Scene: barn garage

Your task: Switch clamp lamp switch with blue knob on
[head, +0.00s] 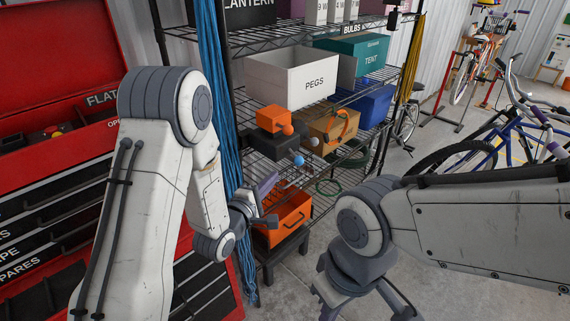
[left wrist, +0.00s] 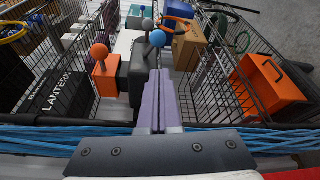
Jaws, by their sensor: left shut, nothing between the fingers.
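The blue knob (head: 298,160) sits on a short lever at the near side of a dark grey box (head: 278,148) on the wire shelf. In the left wrist view the blue knob (left wrist: 158,38) stands just beyond my fingertips, beside the dark grey box (left wrist: 143,72). My right gripper (head: 362,308) hangs at the bottom with spread fingers, partly cut off.
An orange box with an orange knob (head: 288,130) and a grey knob (head: 313,140) are close by. A white PEGS bin (head: 290,77) stands behind, an orange crate (head: 284,222) below. Blue cords (head: 216,80) hang by the shelf's left post. A red tool chest (head: 60,70) is left.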

